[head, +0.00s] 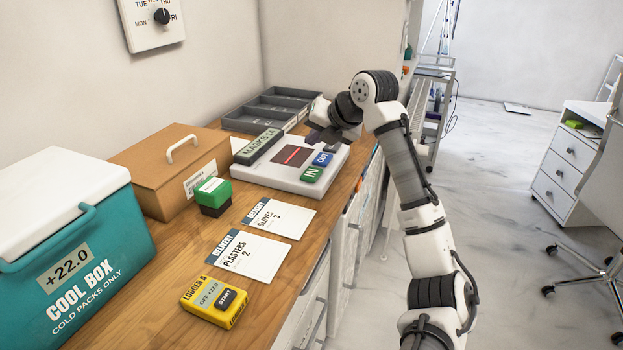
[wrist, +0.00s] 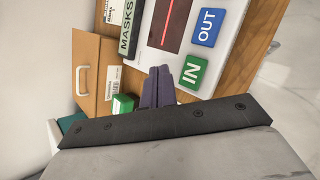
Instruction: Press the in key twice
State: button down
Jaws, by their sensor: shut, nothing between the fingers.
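The green IN key (head: 311,174) sits at the front right corner of a white scanner unit (head: 262,175) on the wooden counter. The blue OUT key (head: 323,159) is just behind it. In the wrist view the IN key (wrist: 192,72) lies right of my fingertips, and the OUT key (wrist: 207,27) is farther up. My gripper (wrist: 160,72) is shut and empty, its dark fingers side by side. In the head view my gripper (head: 320,136) is over the back right of the unit, partly hidden by my arm. I cannot tell its exact height.
A MASKS box (head: 258,146) lies on the unit's left side, near its dark window with a red line (head: 293,155). A grey tray (head: 270,108) is behind. A cardboard box (head: 165,165), green-and-black block (head: 213,196), cards (head: 250,257), yellow logger (head: 214,302) and cool box (head: 75,245) occupy the counter.

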aim_at(315, 175)
notch_tip(315, 175, down, 6)
jog(key=b, duration=0.3)
jog(key=shift+f, duration=0.1)
dwell(1.8)
jog(key=shift+f+b, duration=0.3)
jog(key=shift+f, duration=0.05)
jog(key=shift+f+b, duration=0.3)
jog(key=shift+f, duration=0.25)
dwell(0.6)
dwell(0.3)
jog(key=shift+r+p, duration=0.75)
jog(key=shift+r, duration=0.2)
jog(key=shift+r+p, duration=1.85)
jog(key=shift+r, duration=0.65)
